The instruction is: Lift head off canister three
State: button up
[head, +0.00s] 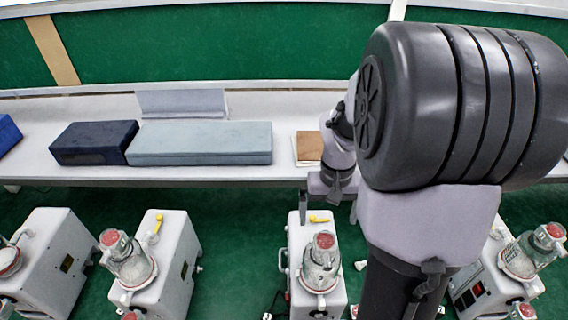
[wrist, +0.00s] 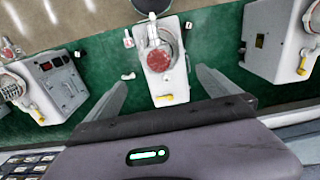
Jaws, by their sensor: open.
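A white pump (head: 300,232) stands on the green floor in the middle of the head view, third from the left. It carries a clear canister with a red-topped head (head: 323,241) and a yellow lever (head: 320,219). No number is readable on it. In the wrist view a pump (wrist: 178,85) with a red-topped head (wrist: 158,57) lies beyond and between my fingers; it appears to be the same one. My gripper (wrist: 161,78) is open and empty, apart from the head.
Other pumps with canisters stand at left (head: 175,250), far left (head: 60,250) and right (head: 480,285). Behind them runs a long white bench (head: 80,175) with a dark blue box (head: 92,143), a pale blue box (head: 200,145) and a brown item (head: 309,147). Green floor separates the pumps.

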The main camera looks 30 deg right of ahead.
aim_at(326, 236)
jog(key=shift+s+a+f+b, duration=0.5)
jog(key=shift+s+f+b, duration=0.25)
jog(key=shift+s, duration=0.15)
jog(key=f+b, duration=0.4)
jog(key=f, duration=0.1)
jog(key=f+b, duration=0.2)
jog(key=f, duration=0.1)
jog(key=shift+w+d, duration=0.15)
jog(key=shift+w, duration=0.1)
jog(key=shift+w+d+f+b, duration=0.1)
jog(key=shift+w+f+b, duration=0.15)
jog(key=shift+b, duration=0.2)
jog(key=shift+r, duration=0.1)
jog(key=shift+s, duration=0.15)
jog(key=c, duration=0.4)
grip_shut()
jog(key=shift+r, duration=0.1)
